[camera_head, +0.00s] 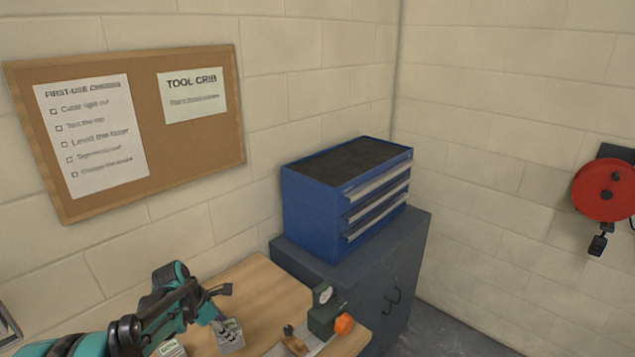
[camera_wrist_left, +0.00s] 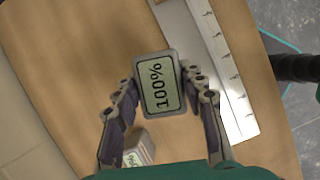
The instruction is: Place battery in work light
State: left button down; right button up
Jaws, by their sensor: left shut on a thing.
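A grey battery with a pale display reading "100%" (camera_wrist_left: 157,84) is between the fingers of my left gripper (camera_wrist_left: 158,78), which is shut on it. In the head view, my left gripper (camera_head: 222,312) comes in from the left over the wooden bench, with a grey block that looks like this battery (camera_head: 231,339) at its tips. A second block with a pale label (camera_wrist_left: 138,150) lies on the bench below the gripper in the wrist view. I cannot make out the work light in either view. My right gripper is not in view.
A dark green device with a dial and orange knob (camera_head: 325,314) stands at the bench's right end. A metal strip with marks (camera_wrist_left: 214,65) lies beside the held battery's side in the wrist view. A blue drawer chest (camera_head: 318,207) sits on a grey cabinet (camera_head: 395,262) behind.

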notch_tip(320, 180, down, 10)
jog(key=b, duration=0.9)
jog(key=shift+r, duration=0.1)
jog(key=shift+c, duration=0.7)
pick_arm(q)
jog(key=s+d+f+m+g+y, duration=0.2)
jog(key=s+d+m+g, duration=0.1)
jog(key=m, duration=0.9)
jog(key=s+d+f+m+g+y, duration=0.1)
jog(key=s+d+f+m+g, duration=0.2)
jog(key=m, duration=1)
jog(key=s+d+g, duration=0.1)
jog(key=s+d, duration=0.2)
jog(key=shift+f+y, duration=0.35)
jog(key=shift+y, duration=0.05)
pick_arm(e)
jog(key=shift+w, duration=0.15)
